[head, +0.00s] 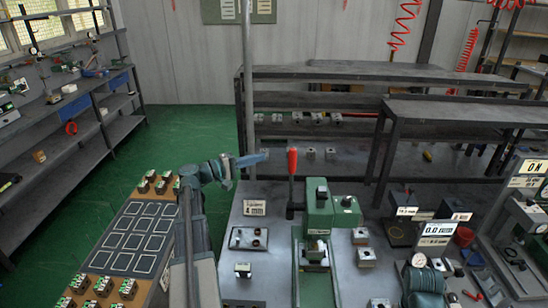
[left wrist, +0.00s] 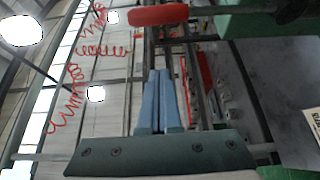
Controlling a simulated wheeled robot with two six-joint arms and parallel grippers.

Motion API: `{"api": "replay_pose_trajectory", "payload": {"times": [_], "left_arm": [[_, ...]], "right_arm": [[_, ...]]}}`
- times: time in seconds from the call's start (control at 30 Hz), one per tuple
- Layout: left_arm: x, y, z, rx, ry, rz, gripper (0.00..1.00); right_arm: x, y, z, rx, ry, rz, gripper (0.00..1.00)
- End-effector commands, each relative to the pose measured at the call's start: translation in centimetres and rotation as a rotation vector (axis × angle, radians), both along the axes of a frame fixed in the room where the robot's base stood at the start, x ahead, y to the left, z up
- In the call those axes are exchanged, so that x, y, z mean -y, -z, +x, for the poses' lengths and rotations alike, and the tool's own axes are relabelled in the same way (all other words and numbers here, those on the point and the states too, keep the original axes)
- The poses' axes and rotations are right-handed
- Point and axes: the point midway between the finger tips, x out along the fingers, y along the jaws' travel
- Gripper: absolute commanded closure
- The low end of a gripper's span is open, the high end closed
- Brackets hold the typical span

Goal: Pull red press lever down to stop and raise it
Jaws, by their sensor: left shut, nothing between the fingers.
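The red press lever (head: 292,162) stands upright on the left side of the green press (head: 319,207), its red grip at the top of a dark rod. In the left wrist view, the red grip (left wrist: 158,14) lies across the top, with part of the green press (left wrist: 268,22) to its right. My left gripper (head: 266,156) is shut and empty, its blue fingers pointing right toward the red grip, just left of it in the head view. In the left wrist view, its closed fingers (left wrist: 160,72) point up toward the grip, with a visible gap between.
A panel with several square outlines (head: 130,238) and small green-topped blocks lies at the left. A "4 mm" sign (head: 254,208) stands left of the press. Metal blocks (head: 365,255) and gauges lie to the right. A dark shelf (head: 380,75) stands behind.

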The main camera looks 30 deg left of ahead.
Motion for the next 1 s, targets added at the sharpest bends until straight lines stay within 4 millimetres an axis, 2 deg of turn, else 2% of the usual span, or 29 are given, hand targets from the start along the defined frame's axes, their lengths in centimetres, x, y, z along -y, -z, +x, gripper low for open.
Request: {"api": "replay_pose_trajectory", "payload": {"times": [0.5, 0.57, 0.7, 1.0], "left_arm": [[4.7, 0.0, 8.6, -0.002, 0.004, 0.001, 1.0], [5.6, 0.0, 7.0, -0.002, 0.001, 0.001, 1.0], [6.6, 0.0, 5.9, -0.002, 0.001, 0.001, 1.0], [7.2, 0.0, 5.3, -0.002, 0.001, 0.001, 1.0]], "right_arm": [[0.0, 0.0, 0.0, 0.0, 0.0, 0.0, 1.0], [0.0, 0.0, 0.0, 0.0, 0.0, 0.0, 1.0], [0.0, 0.0, 0.0, 0.0, 0.0, 0.0, 1.0], [0.0, 0.0, 0.0, 0.0, 0.0, 0.0, 1.0]]}}
